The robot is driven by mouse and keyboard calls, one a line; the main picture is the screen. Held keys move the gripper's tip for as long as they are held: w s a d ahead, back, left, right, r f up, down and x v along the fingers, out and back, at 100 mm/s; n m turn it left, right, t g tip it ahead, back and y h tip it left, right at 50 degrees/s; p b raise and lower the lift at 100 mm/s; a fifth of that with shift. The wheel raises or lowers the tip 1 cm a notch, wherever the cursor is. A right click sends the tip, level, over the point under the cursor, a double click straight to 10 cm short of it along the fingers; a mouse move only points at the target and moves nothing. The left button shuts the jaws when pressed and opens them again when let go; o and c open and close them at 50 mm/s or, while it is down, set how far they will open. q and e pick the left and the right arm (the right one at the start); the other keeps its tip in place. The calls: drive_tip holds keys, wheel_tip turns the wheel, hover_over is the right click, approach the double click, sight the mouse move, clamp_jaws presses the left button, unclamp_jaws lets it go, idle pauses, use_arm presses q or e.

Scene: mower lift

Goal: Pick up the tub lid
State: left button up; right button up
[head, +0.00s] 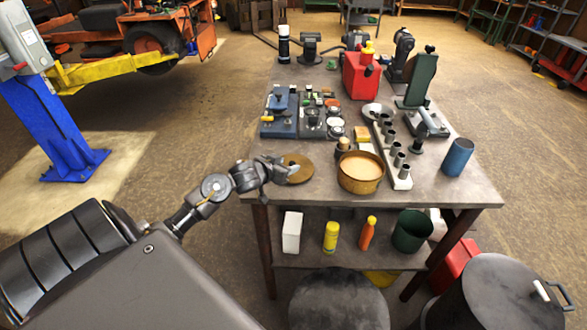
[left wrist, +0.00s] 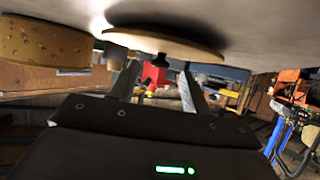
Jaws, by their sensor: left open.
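The tub lid (head: 300,171) is a flat brown disc lying near the table's front left corner. In the left wrist view, which looks upside down, the lid (left wrist: 190,46) shows edge-on with a small dark knob (left wrist: 161,60). My left gripper (head: 277,170) is at the lid's left side, low over the table. Its two fingers (left wrist: 158,78) are open, apart and empty. The knob appears in line with the gap between them; I cannot tell whether it is inside the gap. The round tan tub (head: 361,184) stands open just right of the lid.
The table (head: 432,195) holds a blue cup (head: 457,157), a rack of metal cylinders (head: 399,180), a red can (head: 361,76) and tool trays (head: 280,128) behind. A lower shelf carries bottles. The front right tabletop is clear.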

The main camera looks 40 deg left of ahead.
use_arm(q)
drive_tip(key=x, duration=0.2)
drive_tip(key=shift+w+f, duration=0.15)
drive_tip(key=shift+w, duration=0.15)
drive_tip(key=shift+s, duration=0.1)
use_arm(e)
drive_tip(key=shift+s+r, duration=0.15)
drive_tip(key=shift+s, duration=0.5)
use_arm(q)
drive_tip(key=shift+c, duration=0.9)
clamp_jaws()
use_arm(e)
drive_tip(key=shift+w+d, duration=0.1)
drive_tip(key=shift+w, duration=0.15)
